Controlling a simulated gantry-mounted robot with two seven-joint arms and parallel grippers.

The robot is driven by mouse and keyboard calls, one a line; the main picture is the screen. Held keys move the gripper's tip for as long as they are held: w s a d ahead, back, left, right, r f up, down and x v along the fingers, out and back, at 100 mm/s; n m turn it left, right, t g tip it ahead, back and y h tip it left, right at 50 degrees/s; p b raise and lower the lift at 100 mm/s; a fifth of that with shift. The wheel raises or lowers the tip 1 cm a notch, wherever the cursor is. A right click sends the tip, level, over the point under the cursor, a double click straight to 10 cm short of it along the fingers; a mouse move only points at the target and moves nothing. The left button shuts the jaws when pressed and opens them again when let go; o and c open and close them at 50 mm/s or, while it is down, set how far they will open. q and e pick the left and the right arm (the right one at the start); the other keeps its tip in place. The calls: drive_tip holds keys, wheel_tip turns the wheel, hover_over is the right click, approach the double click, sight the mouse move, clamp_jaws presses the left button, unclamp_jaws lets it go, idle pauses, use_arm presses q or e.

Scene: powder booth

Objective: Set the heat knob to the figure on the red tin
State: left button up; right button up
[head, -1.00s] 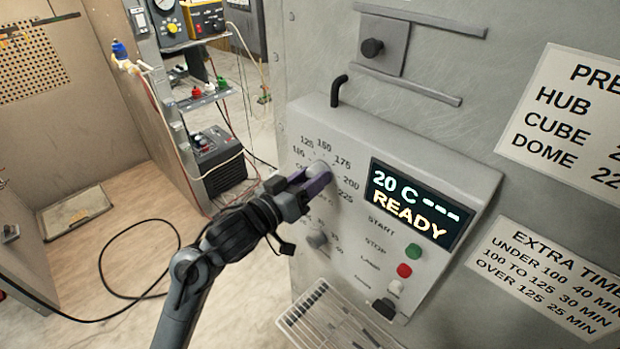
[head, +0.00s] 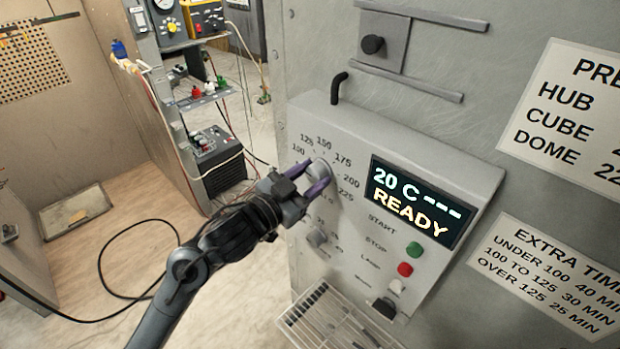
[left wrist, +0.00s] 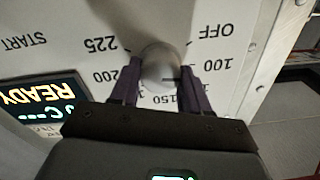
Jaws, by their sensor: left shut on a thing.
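The heat knob (head: 318,170) is a round grey knob on the sloping control panel, ringed by figures including 100, 125, 150, 175, 200 and 225. My left gripper (head: 307,180) is shut on it, with one purple finger on each side. The left wrist view shows the knob (left wrist: 160,62) between the fingers, with OFF, 100, 200 and 225 readable upside down. I cannot tell which figure the knob's mark points to. I cannot make out a red tin with a figure. My right gripper is not in view.
A display (head: 418,200) reads 20 C and READY. A wire rack (head: 335,320) juts out below. Shelves with small bottles stand at the left.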

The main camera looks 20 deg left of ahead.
use_arm(q)
drive_tip(key=m+b, duration=0.2)
drive_tip(key=m, duration=0.3)
drive_tip(key=shift+f+m, duration=0.15)
drive_tip(key=shift+m, duration=0.25)
drive_tip(key=m+b, duration=0.3)
drive_tip(key=m, duration=0.3)
drive_tip(key=shift+h, duration=0.3)
drive_tip(key=m+b, duration=0.4)
drive_tip(key=m, duration=0.3)
drive_tip(key=shift+f+b, duration=0.1)
drive_tip(key=shift+b, duration=0.3)
drive_tip(key=m+b, duration=0.2)
drive_tip(key=m, duration=0.2)
drive_tip(key=shift+b, duration=0.35)
drive_tip(key=shift+m+b, duration=0.5)
drive_tip(key=shift+m, duration=0.4)
drive_tip(key=o, duration=1.1)
drive_tip(key=shift+c, duration=0.2)
